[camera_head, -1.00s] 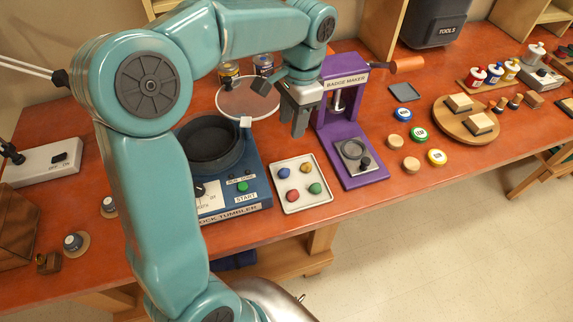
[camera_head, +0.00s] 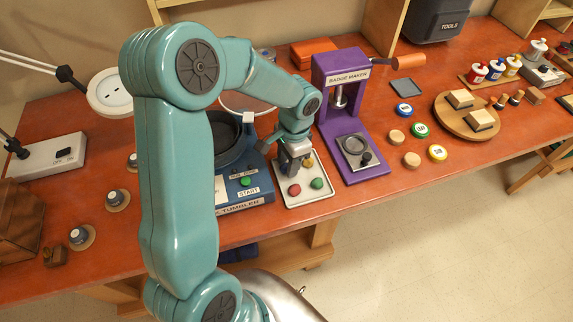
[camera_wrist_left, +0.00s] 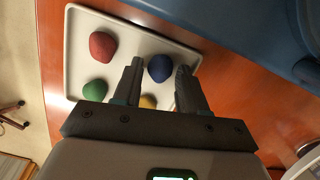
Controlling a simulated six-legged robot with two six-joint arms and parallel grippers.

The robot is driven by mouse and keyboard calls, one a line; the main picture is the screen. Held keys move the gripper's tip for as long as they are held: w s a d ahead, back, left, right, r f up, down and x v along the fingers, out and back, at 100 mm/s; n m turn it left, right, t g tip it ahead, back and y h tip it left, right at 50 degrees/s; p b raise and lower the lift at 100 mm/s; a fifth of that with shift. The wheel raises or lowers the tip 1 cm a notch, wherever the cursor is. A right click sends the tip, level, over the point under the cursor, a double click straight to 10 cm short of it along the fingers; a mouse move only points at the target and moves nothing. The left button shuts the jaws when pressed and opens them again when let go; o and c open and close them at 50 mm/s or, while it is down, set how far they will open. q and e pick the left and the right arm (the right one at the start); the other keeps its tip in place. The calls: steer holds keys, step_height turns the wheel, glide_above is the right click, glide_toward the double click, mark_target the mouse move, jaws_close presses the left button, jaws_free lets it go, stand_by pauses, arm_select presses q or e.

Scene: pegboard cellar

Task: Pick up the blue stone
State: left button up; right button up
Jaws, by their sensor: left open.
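The blue stone (camera_wrist_left: 160,68) lies on the white tray (camera_wrist_left: 150,40) and shows in the left wrist view between my left gripper's fingertips. My left gripper (camera_wrist_left: 160,70) is open, with one finger on each side of the stone; I cannot tell whether either finger touches it. In the head view my left gripper (camera_head: 291,170) is low over the back part of the white tray (camera_head: 305,199), and it hides the blue stone there. My right gripper is not in view.
A red stone (camera_head: 294,190), a green stone (camera_head: 317,183) and a yellow stone (camera_wrist_left: 148,101) share the tray. The blue rock tumbler (camera_head: 250,190) stands left of it, and the purple badge maker (camera_head: 350,150) right.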

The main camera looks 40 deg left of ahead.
arm_select(q)
steer(key=shift+f, duration=0.1)
steer(key=shift+s, duration=0.2)
steer(key=shift+c, duration=0.3)
steer(key=shift+w, duration=0.1)
jaws_close()
